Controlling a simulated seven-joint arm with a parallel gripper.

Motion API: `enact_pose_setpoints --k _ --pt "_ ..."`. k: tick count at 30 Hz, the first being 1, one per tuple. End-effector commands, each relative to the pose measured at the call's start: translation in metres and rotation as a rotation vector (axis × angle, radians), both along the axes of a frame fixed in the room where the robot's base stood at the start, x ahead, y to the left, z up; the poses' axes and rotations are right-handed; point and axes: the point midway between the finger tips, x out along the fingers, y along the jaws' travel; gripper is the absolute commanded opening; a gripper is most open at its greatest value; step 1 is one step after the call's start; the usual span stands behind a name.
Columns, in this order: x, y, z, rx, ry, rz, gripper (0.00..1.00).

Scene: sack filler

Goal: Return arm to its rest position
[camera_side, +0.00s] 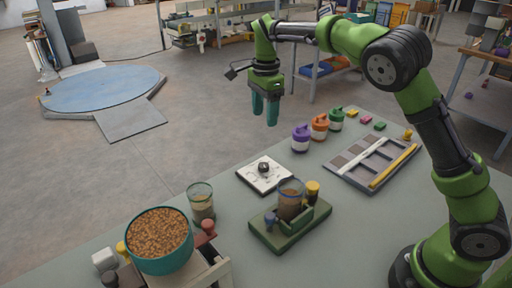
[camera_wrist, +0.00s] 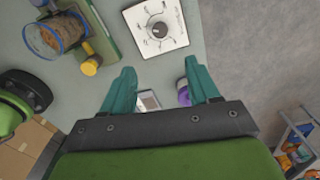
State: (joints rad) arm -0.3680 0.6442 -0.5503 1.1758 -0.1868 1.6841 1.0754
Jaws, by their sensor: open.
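My green arm reaches over the grey-green table from the right in the side view. My gripper (camera_side: 265,108) hangs above the far edge of the table with its teal fingers pointing down. The fingers are apart with nothing between them. In the wrist view, my gripper (camera_wrist: 160,88) is also open and empty. The white dial plate (camera_side: 265,174) lies flat on the table below and nearer the side camera. It also shows in the wrist view (camera_wrist: 140,42), ahead of the fingertips.
A jar (camera_side: 290,200) stands on a green base (camera_side: 262,238). A teal bowl of brown pellets (camera_side: 160,262) and a glass (camera_side: 201,203) stand at the front left. Purple (camera_side: 300,140), orange (camera_side: 320,128) and green (camera_side: 336,120) containers stand near a sectioned tray (camera_side: 343,183).

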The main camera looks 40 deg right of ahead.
Motion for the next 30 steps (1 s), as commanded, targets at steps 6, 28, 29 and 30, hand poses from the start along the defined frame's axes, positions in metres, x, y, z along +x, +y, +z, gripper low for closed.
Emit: enact_pose_setpoints --k 6,28,29,30 --pt "0.0 0.0 0.001 0.0 0.0 0.001 0.61" --pt "-0.109 -0.005 0.016 0.068 -0.261 0.89 0.61" --pt "-0.119 -0.003 0.02 0.063 -0.289 0.935 0.61" --pt "-0.133 -0.001 0.024 0.051 -0.324 0.996 0.61"
